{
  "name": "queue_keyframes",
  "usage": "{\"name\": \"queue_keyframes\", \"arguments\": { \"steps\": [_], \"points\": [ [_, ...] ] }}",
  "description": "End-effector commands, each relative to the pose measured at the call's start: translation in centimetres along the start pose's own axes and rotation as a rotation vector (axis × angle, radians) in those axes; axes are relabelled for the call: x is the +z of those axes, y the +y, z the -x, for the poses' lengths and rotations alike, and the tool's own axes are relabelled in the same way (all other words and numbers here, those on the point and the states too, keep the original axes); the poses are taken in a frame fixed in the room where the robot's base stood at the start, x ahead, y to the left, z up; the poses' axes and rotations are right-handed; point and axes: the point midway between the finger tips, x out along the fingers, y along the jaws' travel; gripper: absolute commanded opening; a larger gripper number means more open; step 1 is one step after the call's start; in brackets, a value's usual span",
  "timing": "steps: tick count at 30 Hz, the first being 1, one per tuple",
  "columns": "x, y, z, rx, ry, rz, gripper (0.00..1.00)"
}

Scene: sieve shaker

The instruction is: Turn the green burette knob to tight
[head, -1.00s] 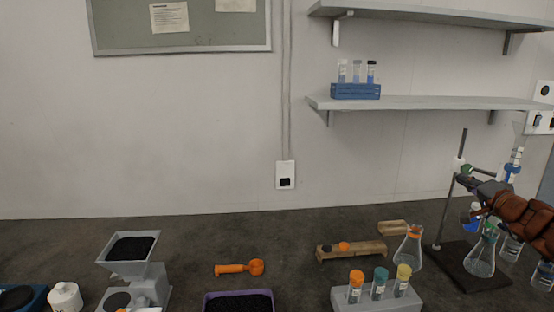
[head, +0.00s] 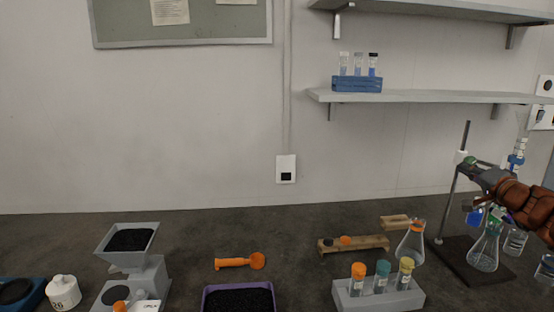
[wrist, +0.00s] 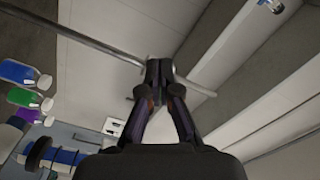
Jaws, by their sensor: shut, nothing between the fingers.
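The green knob (head: 471,161) shows at the clamp on the upright rod of the burette stand (head: 452,205), at the right in the head view. The burette (head: 518,150), with blue fittings, stands upright to the right of the knob. My gripper (head: 470,171) is just below the knob and close to it; I cannot tell whether they touch. In the wrist view my gripper (wrist: 159,64) is shut and empty, its fingertips at a grey clamp piece where the metal rod (wrist: 95,40) passes. The green knob cannot be made out there.
A conical flask (head: 484,250) stands on the dark stand base (head: 478,268) under my arm. Another flask (head: 411,243) and a rack (head: 379,296) of capped tubes stand to the left. In the wrist view, bottles (wrist: 24,97) show at the left. The back middle of the bench is clear.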

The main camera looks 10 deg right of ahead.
Motion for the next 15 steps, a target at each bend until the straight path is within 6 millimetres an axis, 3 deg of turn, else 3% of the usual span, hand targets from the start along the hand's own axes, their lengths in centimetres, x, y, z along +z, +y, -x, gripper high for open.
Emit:
{"name": "queue_keyframes", "arguments": {
  "steps": [15],
  "points": [
    [-0.13,-0.61,-0.01,0.000,0.000,0.001,0.00]
  ]
}}
